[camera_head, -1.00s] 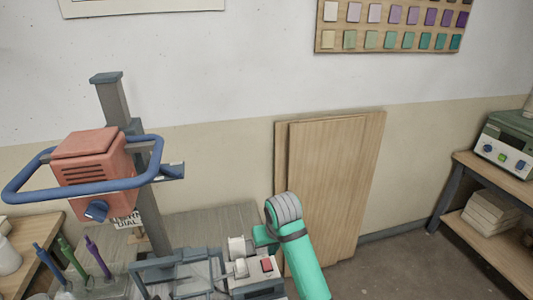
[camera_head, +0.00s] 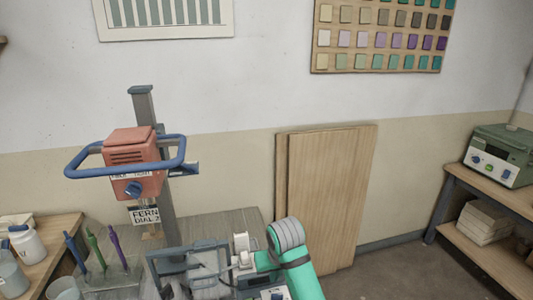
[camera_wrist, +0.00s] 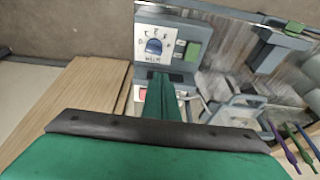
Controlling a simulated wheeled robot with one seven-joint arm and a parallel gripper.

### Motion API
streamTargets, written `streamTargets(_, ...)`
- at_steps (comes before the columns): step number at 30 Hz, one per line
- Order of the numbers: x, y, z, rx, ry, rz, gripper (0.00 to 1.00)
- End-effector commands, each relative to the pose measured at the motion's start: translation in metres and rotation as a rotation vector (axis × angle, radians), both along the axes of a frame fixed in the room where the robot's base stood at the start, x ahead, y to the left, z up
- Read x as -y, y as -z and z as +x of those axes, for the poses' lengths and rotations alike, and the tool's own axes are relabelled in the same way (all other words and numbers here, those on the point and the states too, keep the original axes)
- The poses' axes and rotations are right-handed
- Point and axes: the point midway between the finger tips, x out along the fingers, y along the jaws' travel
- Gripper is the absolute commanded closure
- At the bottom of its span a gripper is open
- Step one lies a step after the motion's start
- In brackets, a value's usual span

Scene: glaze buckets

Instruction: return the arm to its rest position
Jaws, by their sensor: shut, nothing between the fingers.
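My gripper (camera_wrist: 162,84) shows in the wrist view as two narrow green fingers closed together, with nothing between them. It points towards a grey bench machine with a white dial panel (camera_wrist: 158,46). I cannot tell the gap between fingertips and machine. In the head view my teal arm (camera_head: 300,272) is bent at the bottom centre, its grey joint uppermost. The fingers are not clearly visible there.
An orange mixer head (camera_head: 133,165) with a blue loop handle hangs on a grey post at left. Upright coloured tools (camera_head: 92,250) and pails stand below it. Wooden boards (camera_head: 330,190) lean on the wall behind my arm. A shelf with a green device (camera_head: 498,155) is at right.

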Motion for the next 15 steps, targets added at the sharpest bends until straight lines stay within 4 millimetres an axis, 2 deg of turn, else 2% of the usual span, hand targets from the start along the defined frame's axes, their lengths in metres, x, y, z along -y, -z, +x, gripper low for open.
streamTargets(8, -0.025, 0.018, 0.0, 0.042, -0.008, 0.068, 1.0)
streamTargets(15, -0.056, 0.038, -0.002, 0.099, -0.008, 0.152, 1.0)
